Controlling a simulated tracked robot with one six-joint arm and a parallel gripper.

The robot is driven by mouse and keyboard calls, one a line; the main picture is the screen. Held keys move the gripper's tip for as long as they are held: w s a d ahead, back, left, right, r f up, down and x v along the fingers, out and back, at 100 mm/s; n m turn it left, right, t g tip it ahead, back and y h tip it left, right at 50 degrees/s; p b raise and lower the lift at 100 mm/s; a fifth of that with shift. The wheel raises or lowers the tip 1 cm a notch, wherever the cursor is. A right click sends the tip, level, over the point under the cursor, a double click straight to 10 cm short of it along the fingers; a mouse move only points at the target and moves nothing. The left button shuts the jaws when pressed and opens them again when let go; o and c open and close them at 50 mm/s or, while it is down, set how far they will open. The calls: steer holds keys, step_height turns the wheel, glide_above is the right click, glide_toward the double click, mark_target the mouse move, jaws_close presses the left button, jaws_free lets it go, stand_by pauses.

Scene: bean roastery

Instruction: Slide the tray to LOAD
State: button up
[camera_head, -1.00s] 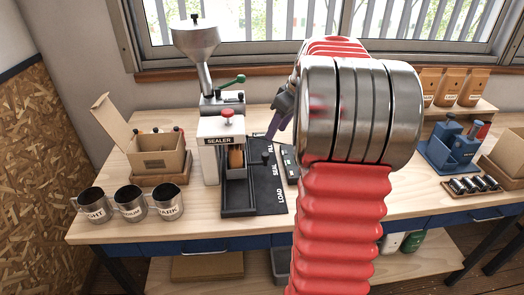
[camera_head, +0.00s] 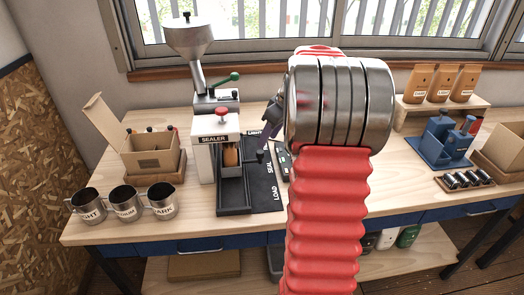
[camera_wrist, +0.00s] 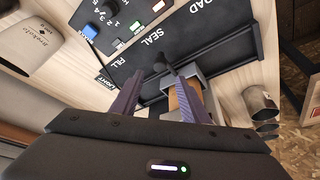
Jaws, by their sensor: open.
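The sealer (camera_head: 214,139) is a white machine with a red knob on top. The dark tray track (camera_head: 233,205) runs forward from beneath it, beside a black label strip (camera_head: 264,203) with SEAL and LOAD readable. A brown bag (camera_head: 231,157) stands in the tray at the sealer; it also shows in the wrist view (camera_wrist: 178,101). Contact cannot be told. My arm hides part of the scene in the head view.
Metal cups (camera_head: 124,203) stand at front left, by an open cardboard box (camera_head: 150,152). A control panel with buttons (camera_wrist: 120,25) lies beside the strip. A blue stand (camera_head: 443,140) and several bags on a shelf (camera_head: 412,112) are at right. Bare tabletop lies left of the track.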

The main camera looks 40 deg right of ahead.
mark_target(261, 152)
steer(key=x, duration=0.8)
steer(key=shift+f, duration=0.2)
steer(key=shift+c, duration=0.6)
jaws_close()
